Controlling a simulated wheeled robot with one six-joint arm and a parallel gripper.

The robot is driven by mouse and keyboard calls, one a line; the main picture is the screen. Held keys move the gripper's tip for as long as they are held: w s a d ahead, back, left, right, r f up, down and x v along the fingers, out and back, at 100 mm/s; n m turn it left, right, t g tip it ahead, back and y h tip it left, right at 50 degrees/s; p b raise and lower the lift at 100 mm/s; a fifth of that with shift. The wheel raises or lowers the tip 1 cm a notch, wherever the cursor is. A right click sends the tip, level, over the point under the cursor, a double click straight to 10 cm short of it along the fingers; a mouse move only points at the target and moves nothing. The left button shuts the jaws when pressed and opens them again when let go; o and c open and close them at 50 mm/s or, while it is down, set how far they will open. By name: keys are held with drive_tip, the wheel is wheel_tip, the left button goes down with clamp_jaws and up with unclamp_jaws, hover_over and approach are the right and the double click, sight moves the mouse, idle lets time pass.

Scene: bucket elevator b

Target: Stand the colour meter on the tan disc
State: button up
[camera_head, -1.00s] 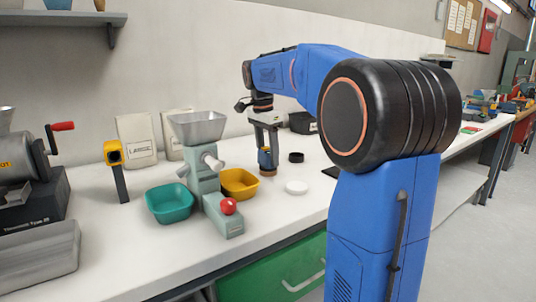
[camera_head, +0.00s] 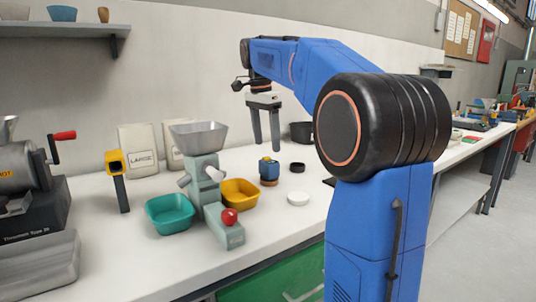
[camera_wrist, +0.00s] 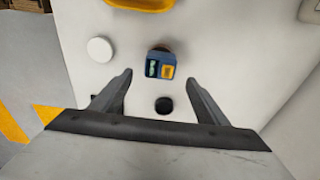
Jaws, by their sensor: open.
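The colour meter (camera_head: 268,168) is a small blue block with a dark screen and a yellow patch on top. It stands upright on the tan disc (camera_head: 268,182), which shows as a brownish rim under it. In the wrist view the meter (camera_wrist: 160,65) lies ahead between the fingers, with a sliver of the tan disc (camera_wrist: 162,47) behind it. My gripper (camera_head: 266,147) is open and empty above the meter, apart from it. Its fingers also show in the wrist view (camera_wrist: 158,76).
A white disc (camera_head: 298,198) and a black disc (camera_head: 297,167) lie near the meter. A yellow tray (camera_head: 240,203), a teal tray (camera_head: 170,226) and a grinder with a metal hopper (camera_head: 199,135) stand to the left. A dark pot (camera_head: 301,132) stands behind.

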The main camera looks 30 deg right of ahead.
sight(265, 161)
drive_tip(key=shift+a+r, duration=0.15)
drive_tip(key=shift+r, duration=0.7)
drive_tip(key=shift+a+r, duration=0.1)
drive_tip(key=shift+r, duration=0.75)
